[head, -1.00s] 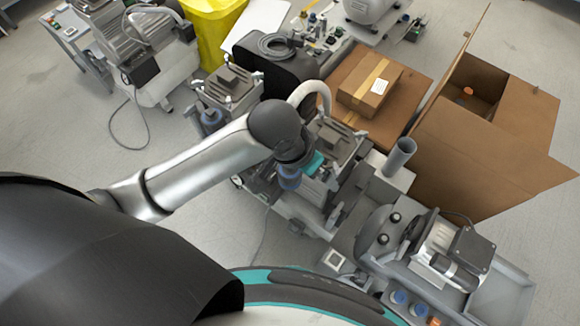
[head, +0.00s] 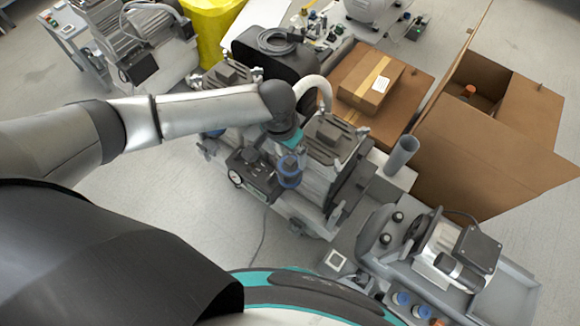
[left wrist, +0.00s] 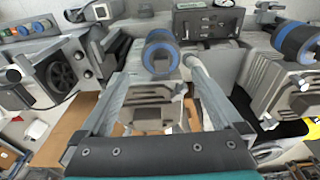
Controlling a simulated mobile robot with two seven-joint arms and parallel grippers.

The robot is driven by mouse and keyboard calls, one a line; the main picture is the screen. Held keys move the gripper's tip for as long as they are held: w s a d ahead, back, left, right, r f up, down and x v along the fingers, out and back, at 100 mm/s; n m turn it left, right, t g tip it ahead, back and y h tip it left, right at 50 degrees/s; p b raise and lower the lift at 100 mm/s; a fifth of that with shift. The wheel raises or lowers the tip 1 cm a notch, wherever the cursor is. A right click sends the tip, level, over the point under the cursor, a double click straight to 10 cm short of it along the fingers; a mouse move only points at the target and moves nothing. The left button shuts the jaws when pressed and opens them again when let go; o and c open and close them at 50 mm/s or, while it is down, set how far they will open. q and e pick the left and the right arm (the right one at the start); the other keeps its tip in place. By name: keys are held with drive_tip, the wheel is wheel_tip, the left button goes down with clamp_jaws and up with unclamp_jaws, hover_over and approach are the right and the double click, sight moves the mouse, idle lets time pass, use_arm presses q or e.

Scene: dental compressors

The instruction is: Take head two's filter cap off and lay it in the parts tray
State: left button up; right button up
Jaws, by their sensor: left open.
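A filter with a blue ring, probably head two's filter cap (head: 290,172), sits upright on the near side of the right compressor head (head: 333,140). In the left wrist view the blue-ringed cap (left wrist: 160,50) shows between and just beyond my fingertips. My left gripper (left wrist: 155,66) is open, one finger either side of the cap's line; contact is not clear. In the head view my left wrist hides most of the fingers. A second blue-ringed filter (left wrist: 297,42) stands to the right in the wrist view. A grey tray (head: 510,298) lies at lower right; I cannot tell whether it is the parts tray. My right gripper is not in view.
A dark box with a gauge (head: 252,176) sits close left of the filter. A white hose (head: 317,90) arches behind my wrist. A grey upright cylinder (head: 402,153) and an open cardboard box (head: 490,150) stand to the right.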

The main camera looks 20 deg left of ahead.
sight(290, 161)
use_arm(q)
drive_tip(key=f, duration=0.2)
drive_tip(key=shift+w+d+f+b, duration=0.1)
drive_tip(key=shift+w+f+b, duration=0.1)
drive_tip(key=shift+f+b, duration=0.1)
drive_tip(key=f+b, duration=0.1)
drive_tip(key=f, duration=0.1)
drive_tip(key=w+f+b, duration=0.1)
drive_tip(key=f, duration=0.2)
drive_tip(key=shift+w+d, duration=0.15)
drive_tip(key=shift+c, duration=0.4)
drive_tip(key=c, duration=1)
drive_tip(key=shift+r, duration=0.15)
